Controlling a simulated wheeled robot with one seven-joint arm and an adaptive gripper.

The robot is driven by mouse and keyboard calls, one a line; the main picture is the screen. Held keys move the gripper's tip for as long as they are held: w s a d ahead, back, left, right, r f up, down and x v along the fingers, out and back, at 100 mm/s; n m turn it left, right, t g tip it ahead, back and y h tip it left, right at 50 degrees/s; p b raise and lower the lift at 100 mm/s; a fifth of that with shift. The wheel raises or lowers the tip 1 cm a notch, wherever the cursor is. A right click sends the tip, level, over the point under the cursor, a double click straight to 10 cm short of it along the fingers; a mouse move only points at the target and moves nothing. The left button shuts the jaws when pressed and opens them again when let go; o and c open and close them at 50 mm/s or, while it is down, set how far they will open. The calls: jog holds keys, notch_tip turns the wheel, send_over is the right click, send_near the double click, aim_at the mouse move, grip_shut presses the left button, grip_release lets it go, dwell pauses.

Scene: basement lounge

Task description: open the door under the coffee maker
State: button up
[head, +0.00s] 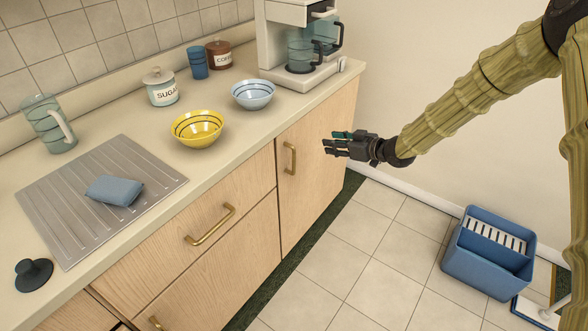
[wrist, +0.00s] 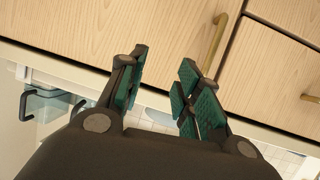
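The coffee maker (head: 292,42) stands on the right end of the counter in the head view. The light wood door (head: 318,165) below it looks shut, flush with the cabinet front. Its upright brass handle (head: 289,158) is near the door's left edge, close to the top. My gripper (head: 330,145) is in front of the door, to the right of the handle and apart from it. In the wrist view my gripper (wrist: 163,90) has its fingers spread with nothing between them. The door (wrist: 130,25) lies beyond them, and the handle (wrist: 214,43) is right of the fingers.
Left of the door are a drawer (head: 232,200) and another panel with brass handles. The counter holds a yellow bowl (head: 197,129), a blue bowl (head: 252,93) and canisters. A blue bucket (head: 488,262) stands on the floor at right. The tiled floor before the door is clear.

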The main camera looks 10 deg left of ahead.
jog(key=s+a+f+n+g+y+b, duration=0.2)
jog(key=s+a+f+y+b, duration=0.1)
jog(key=s+f+y+b, duration=0.15)
jog(key=y, duration=0.2)
send_over(294, 171)
jog(key=shift+w+f+n, duration=0.35)
jog(key=shift+f+n, duration=0.05)
jog(key=shift+f, duration=0.05)
jog(key=shift+c, duration=0.2)
grip_shut()
jog(key=shift+g, duration=0.3)
